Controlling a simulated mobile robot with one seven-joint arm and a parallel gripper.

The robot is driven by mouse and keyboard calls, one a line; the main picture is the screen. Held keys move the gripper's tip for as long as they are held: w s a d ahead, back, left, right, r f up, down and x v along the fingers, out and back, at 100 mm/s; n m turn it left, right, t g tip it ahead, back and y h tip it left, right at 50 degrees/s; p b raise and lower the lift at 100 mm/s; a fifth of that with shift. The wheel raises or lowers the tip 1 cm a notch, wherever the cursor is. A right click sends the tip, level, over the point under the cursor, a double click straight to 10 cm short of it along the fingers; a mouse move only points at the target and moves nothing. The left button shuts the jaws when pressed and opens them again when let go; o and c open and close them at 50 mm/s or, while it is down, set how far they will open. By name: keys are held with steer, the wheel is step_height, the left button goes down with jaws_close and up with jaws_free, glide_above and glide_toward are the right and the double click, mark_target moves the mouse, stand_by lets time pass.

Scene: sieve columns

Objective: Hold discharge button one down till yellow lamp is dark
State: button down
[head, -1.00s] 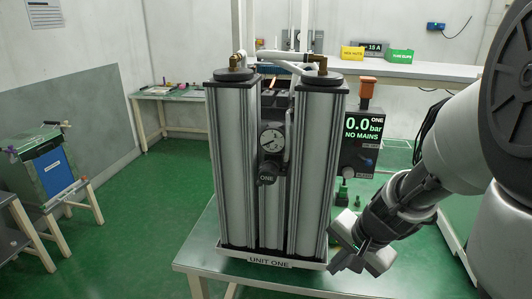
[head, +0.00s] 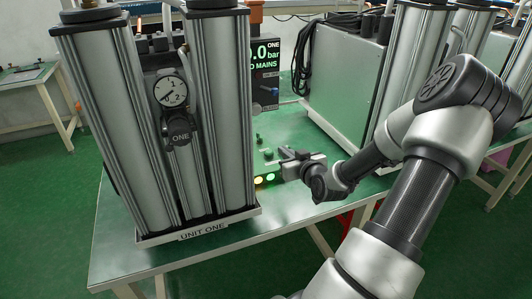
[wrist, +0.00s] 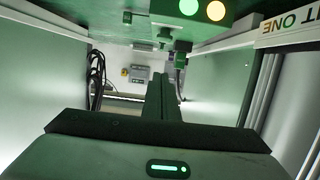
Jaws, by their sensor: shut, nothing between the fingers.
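The yellow lamp (head: 258,181) is lit on a small dark panel at the right foot of Unit One (head: 203,232). A green lamp (head: 271,177) glows beside it. My gripper (head: 282,153) is shut and empty, low over the table just behind and right of the lamps. The wrist view shows the lit yellow lamp (wrist: 215,11) and green lamp (wrist: 189,7) at the top edge, above my shut fingers (wrist: 161,90). I cannot make out discharge button one, or whether my fingers touch anything.
The Unit One gauge (head: 171,91) stands between the two tall columns. A display (head: 265,57) behind reads "0.0 bar", "NO MAINS". A large grey cabinet (head: 345,75) stands right of the gripper. Small green fittings (head: 266,153) lie close to it. The table front is clear.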

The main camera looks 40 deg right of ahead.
steer(key=shift+d+r, duration=0.1)
steer(key=shift+r, duration=0.1)
steer(key=b, duration=0.2)
glide_above(269, 153)
steer(key=s, duration=0.2)
step_height(269, 153, down, 3)
steer(key=shift+d+r, duration=0.15)
step_height(269, 153, down, 3)
steer(key=shift+s+r, duration=0.1)
steer(key=shift+r, duration=0.1)
steer(key=shift+f, duration=0.6)
